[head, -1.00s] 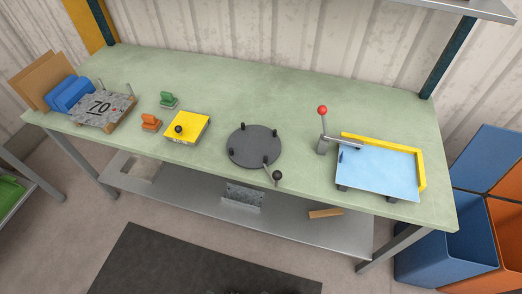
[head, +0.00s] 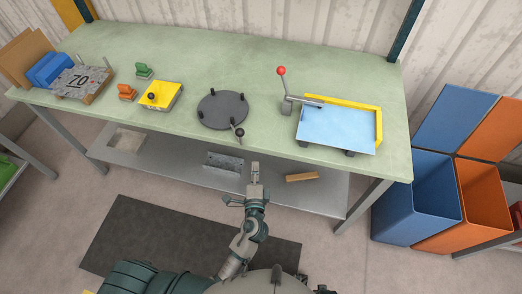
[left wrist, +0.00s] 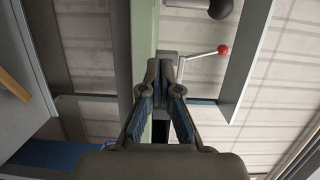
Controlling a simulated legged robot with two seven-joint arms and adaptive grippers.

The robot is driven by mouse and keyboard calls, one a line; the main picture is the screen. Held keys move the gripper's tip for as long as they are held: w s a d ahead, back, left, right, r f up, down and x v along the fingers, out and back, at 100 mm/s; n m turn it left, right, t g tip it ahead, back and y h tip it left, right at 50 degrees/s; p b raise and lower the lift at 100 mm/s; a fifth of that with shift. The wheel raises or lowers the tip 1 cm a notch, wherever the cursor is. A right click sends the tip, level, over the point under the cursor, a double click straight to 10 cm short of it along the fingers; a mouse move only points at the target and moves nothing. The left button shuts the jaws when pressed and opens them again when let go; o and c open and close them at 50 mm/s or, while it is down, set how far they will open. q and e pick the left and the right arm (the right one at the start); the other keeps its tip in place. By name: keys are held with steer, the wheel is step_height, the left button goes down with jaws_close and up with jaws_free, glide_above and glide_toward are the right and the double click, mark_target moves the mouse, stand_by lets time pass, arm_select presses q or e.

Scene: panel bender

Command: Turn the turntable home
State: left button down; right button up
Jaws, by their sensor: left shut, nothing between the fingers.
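The turntable (head: 220,112) is a dark grey disc with several short black pegs, lying on the green bench. Its handle sticks out over the front edge and ends in a black ball knob (head: 239,132). My left gripper (head: 255,167) is shut and empty, in front of the bench edge and apart from the knob, a little to its right in the head view. In the left wrist view the closed fingers (left wrist: 166,68) point forward, and a black knob (left wrist: 221,8) shows at the top, clear of them. My right gripper is not in view.
A clamp lever with a red ball (head: 281,71) stands beside a light blue plate (head: 337,128) with a yellow stop. A yellow block (head: 163,91) sits left of the turntable. A lower shelf (head: 190,171) runs underneath. Blue and orange bins (head: 415,200) stand right.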

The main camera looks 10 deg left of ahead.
mark_target(249, 145)
arm_select(q)
steer(key=x, duration=0.7)
steer(key=r+p+x, duration=0.1)
steer(key=x, duration=0.2)
steer(key=shift+w, duration=0.2)
steer(key=shift+s+a+f+p, duration=0.1)
steer(key=shift+s+a+p, duration=0.2)
steer(key=shift+a, duration=0.25)
steer(key=shift+s+a+f+p, duration=0.1)
steer(key=shift+s+a+p, duration=0.05)
steer(key=shift+s+a, duration=0.4)
steer(key=shift+s+a+r, duration=0.15)
steer(key=shift+s, duration=0.2)
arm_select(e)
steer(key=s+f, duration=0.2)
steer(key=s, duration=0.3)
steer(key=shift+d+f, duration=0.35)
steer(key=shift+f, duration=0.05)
